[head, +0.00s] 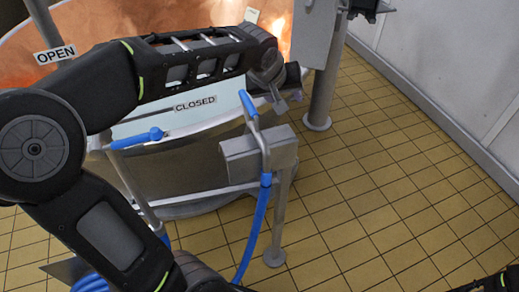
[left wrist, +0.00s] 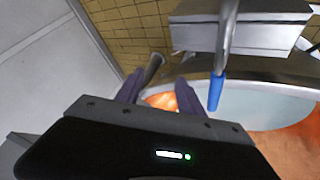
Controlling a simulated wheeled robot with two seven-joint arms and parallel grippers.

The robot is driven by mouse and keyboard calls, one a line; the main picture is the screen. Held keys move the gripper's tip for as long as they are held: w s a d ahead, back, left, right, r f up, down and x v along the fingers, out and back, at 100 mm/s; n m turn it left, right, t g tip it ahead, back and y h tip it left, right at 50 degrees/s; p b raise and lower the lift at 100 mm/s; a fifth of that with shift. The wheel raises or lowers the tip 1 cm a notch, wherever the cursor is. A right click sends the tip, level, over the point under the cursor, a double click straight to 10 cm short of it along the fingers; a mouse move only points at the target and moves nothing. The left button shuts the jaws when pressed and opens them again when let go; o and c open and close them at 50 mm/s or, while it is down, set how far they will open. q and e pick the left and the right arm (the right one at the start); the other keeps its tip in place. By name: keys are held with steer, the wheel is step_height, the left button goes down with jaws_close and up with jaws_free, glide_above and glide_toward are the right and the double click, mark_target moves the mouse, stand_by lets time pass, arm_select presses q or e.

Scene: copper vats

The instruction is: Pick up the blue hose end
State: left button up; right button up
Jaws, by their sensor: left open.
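The blue hose end (head: 248,103) is a blue tip on a bent grey metal pipe that rises at a grey box on a post. In the left wrist view the blue tip (left wrist: 216,92) shows just right of the fingers, apart from them. My left gripper (head: 284,97) is above and to the right of the tip in the head view. Its two dark fingers (left wrist: 160,88) are open, with nothing held between them. The blue hose (head: 257,222) hangs from the pipe's lower end towards the floor. My right gripper is not in view.
The copper vat (head: 84,27) with its pale rim stands behind, partly hidden by my left arm. Signs read OPEN (head: 55,55) and CLOSED (head: 195,103). A blue-handled lever (head: 136,140) is at left. The grey box (head: 258,158) is close below the gripper. Tiled floor (head: 390,190) is free at right.

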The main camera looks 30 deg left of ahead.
mark_target(252, 110)
arm_select(q)
steer(key=s+a+n+g+y, duration=0.2)
steer(key=s+a+n, duration=0.2)
steer(key=s+a, duration=0.1)
steer(key=shift+s+a+r+n+g, duration=0.4)
steer(key=shift+s, duration=0.15)
steer(key=shift+x, duration=1.4)
steer(key=shift+d, duration=0.1)
